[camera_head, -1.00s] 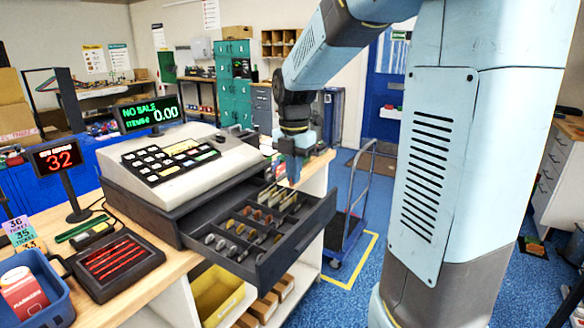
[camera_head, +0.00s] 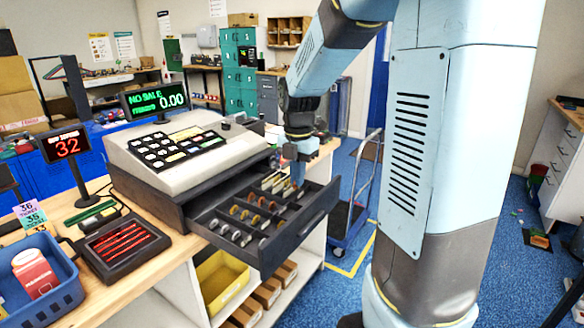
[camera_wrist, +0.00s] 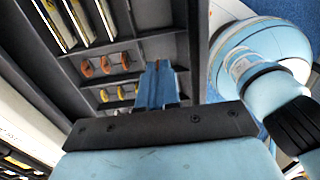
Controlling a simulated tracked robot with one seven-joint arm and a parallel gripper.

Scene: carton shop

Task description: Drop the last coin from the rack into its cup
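The open cash drawer (camera_head: 262,252) has dark cups with several coins standing on edge in them. Copper coins (camera_wrist: 103,64) and gold coins (camera_wrist: 120,92) stand in neighbouring cups left of my fingertips in the wrist view. My gripper (camera_head: 295,180) points down at the back right part of the drawer. In the wrist view its blue fingers (camera_wrist: 157,72) are close together, with a thin reddish-brown edge, seemingly the coin (camera_wrist: 157,63), between the tips. The rest of it is hidden. The dark rack (camera_head: 122,245) with red slots lies on the counter; I see no coin in it.
The cash register (camera_head: 185,150) stands behind the drawer. A blue basket (camera_head: 60,290) and a small red number display (camera_head: 66,146) stand on the counter at left. A yellow bin (camera_head: 220,280) is on the shelf below. A hand cart (camera_head: 350,215) stands on the floor beyond the drawer.

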